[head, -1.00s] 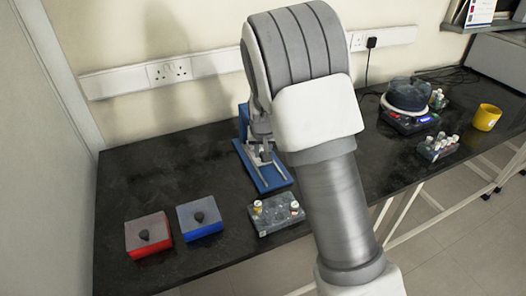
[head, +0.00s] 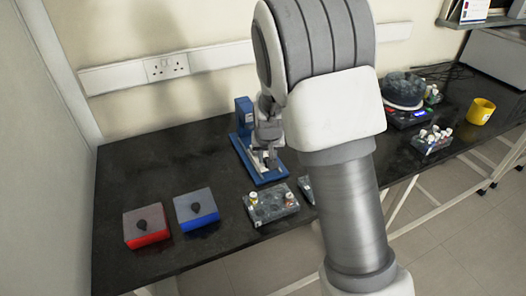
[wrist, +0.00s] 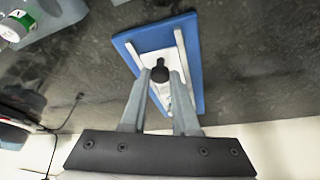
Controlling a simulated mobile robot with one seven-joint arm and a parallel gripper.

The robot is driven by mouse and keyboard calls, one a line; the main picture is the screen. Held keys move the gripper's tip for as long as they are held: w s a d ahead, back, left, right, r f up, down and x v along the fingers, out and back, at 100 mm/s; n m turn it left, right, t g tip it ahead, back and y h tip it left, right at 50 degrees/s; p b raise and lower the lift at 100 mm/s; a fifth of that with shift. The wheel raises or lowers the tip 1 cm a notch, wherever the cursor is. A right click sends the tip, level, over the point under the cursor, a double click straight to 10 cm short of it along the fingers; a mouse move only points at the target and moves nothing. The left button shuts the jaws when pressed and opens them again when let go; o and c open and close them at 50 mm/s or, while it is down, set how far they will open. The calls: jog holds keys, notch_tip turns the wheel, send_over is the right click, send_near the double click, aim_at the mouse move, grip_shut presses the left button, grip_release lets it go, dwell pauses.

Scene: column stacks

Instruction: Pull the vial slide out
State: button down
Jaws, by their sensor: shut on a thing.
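The vial slide's blue base (head: 243,152) lies on the dark bench, with a blue upright (head: 243,118) at its back end. In the wrist view the blue base (wrist: 196,50) carries two pale rails and a pale slide (wrist: 153,60) between them. A dark round knob (wrist: 159,73) stands on the slide. My gripper (head: 270,160) is over the front half of the base. It is shut on the knob, with its fingers (wrist: 160,78) on either side of it. My wrist hides part of the slide in the head view.
A grey vial block (head: 272,207) stands just in front of the base; another block (head: 306,187) is partly behind my arm. A red box (head: 147,226) and a blue box (head: 196,208) are to the left. The far-left bench is clear.

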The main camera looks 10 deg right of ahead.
jog(key=shift+s+d, duration=0.25)
jog(key=shift+s, duration=0.45)
jog(key=shift+s+d, duration=0.2)
jog(key=shift+s, duration=0.45)
jog(key=shift+f, duration=0.1)
jog(key=c, duration=0.7)
grip_release()
jog(key=shift+s, duration=0.1)
jog(key=shift+o, duration=0.2)
jog(key=shift+r, duration=0.6)
jog(key=p+v, duration=0.4)
jog(key=v, duration=1.2)
jog(key=shift+s+r, duration=0.15)
jog(key=shift+r, duration=0.05)
